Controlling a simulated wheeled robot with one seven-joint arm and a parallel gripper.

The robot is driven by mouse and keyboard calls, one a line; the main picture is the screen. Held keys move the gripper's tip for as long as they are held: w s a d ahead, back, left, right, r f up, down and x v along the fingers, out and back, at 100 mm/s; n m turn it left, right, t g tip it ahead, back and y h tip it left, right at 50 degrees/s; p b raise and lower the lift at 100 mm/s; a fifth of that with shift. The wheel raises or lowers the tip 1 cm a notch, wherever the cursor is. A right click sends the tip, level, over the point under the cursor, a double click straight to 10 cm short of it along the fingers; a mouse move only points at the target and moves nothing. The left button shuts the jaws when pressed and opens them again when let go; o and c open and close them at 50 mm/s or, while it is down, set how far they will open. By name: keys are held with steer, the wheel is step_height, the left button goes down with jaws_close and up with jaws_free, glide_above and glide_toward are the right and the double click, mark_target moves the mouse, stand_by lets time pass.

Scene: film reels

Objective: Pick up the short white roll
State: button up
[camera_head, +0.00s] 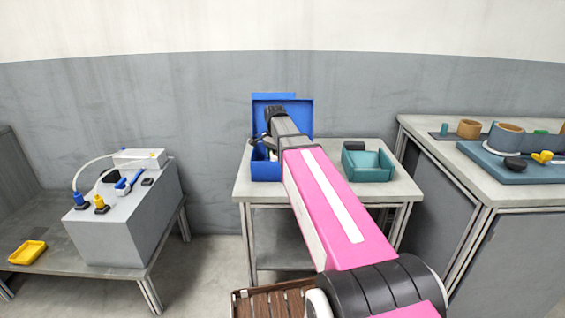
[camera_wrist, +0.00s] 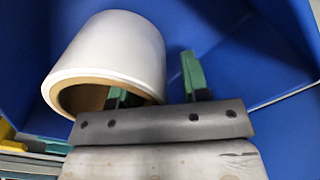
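The short white roll (camera_wrist: 112,48) is large at the upper left of the wrist view, a white cylinder with a brown inner core and its open end facing my gripper. My gripper (camera_wrist: 155,88) has two green fingers spread apart. The left finger reaches into the roll's hollow, its tip hidden inside. The right finger is outside, with a small visible gap to the roll's wall, so the wall lies between the fingers. The roll is inside the blue box (camera_head: 266,172). In the head view my arm mostly hides the gripper and the roll.
The blue box has a raised lid (camera_head: 296,108) behind and stands on a grey table (camera_head: 330,187). A teal tray (camera_head: 367,165) is to its right. A grey counter with a teal board (camera_head: 520,171) is far right. A grey block (camera_head: 130,220) with plugs is left.

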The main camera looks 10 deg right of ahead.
jaws_close()
steer(key=shift+r, duration=0.15)
